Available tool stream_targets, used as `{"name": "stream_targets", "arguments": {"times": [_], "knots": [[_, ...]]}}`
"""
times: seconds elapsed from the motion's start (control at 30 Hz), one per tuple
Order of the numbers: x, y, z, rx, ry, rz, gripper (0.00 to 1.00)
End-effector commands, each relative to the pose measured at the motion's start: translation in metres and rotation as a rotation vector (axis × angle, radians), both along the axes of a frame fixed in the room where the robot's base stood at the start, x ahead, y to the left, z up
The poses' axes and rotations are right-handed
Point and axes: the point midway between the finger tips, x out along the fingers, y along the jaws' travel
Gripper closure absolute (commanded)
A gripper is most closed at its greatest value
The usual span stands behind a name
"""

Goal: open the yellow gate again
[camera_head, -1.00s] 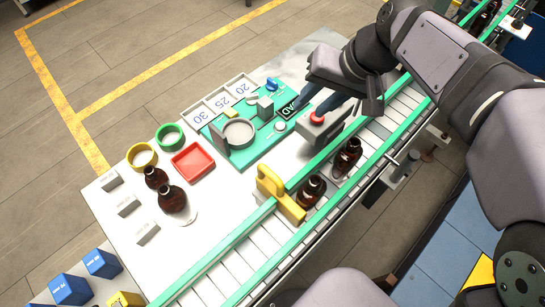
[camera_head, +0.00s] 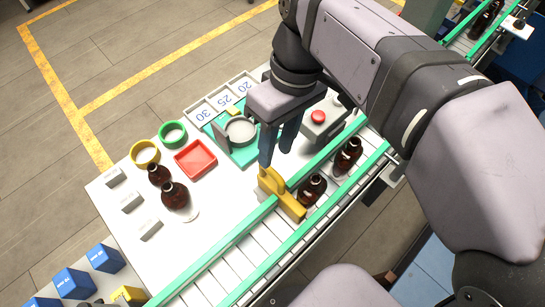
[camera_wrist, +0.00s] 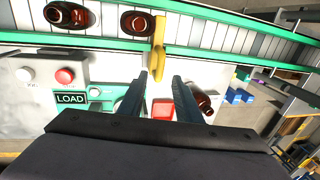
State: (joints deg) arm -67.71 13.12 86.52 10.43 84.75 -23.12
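The yellow gate (camera_head: 285,200) lies across the conveyor (camera_head: 232,258), its upright handle end at the near rail beside the white table. In the wrist view the gate (camera_wrist: 158,40) crosses the belt. Two brown bottles stand on the belt on its right side: one bottle (camera_head: 312,190) close against the gate, another bottle (camera_head: 347,157) further up. My gripper (camera_head: 275,157) is above the table just behind the gate handle, fingers pointing down. In the wrist view my gripper (camera_wrist: 160,77) has its fingers apart, with the handle end showing between and beyond the tips. Contact cannot be told.
A box with a red button (camera_head: 318,117) stands right of my gripper. A teal panel with a round dish (camera_head: 240,130), a red tray (camera_head: 195,158), yellow ring (camera_head: 144,153), green ring (camera_head: 172,134) and two brown bottles (camera_head: 174,196) occupy the table. The table front is mostly clear.

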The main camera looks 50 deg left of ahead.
Motion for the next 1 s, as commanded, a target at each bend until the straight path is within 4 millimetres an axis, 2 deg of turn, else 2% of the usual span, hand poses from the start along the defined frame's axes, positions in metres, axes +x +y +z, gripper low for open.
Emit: {"name": "stream_targets", "arguments": {"times": [0.2, 0.4, 0.77, 0.9, 1.0], "knots": [[-0.006, 0.0, -0.026, -0.002, 0.001, 0.0, 0.69], [-0.009, 0.0, -0.043, 0.0, 0.0, 0.0, 0.69], [-0.009, 0.0, -0.047, 0.001, 0.0, 0.0, 0.69], [-0.009, 0.0, -0.047, 0.001, 0.0, -0.001, 1.0], [-0.009, 0.0, -0.047, 0.002, 0.0, -0.001, 1.0]]}}
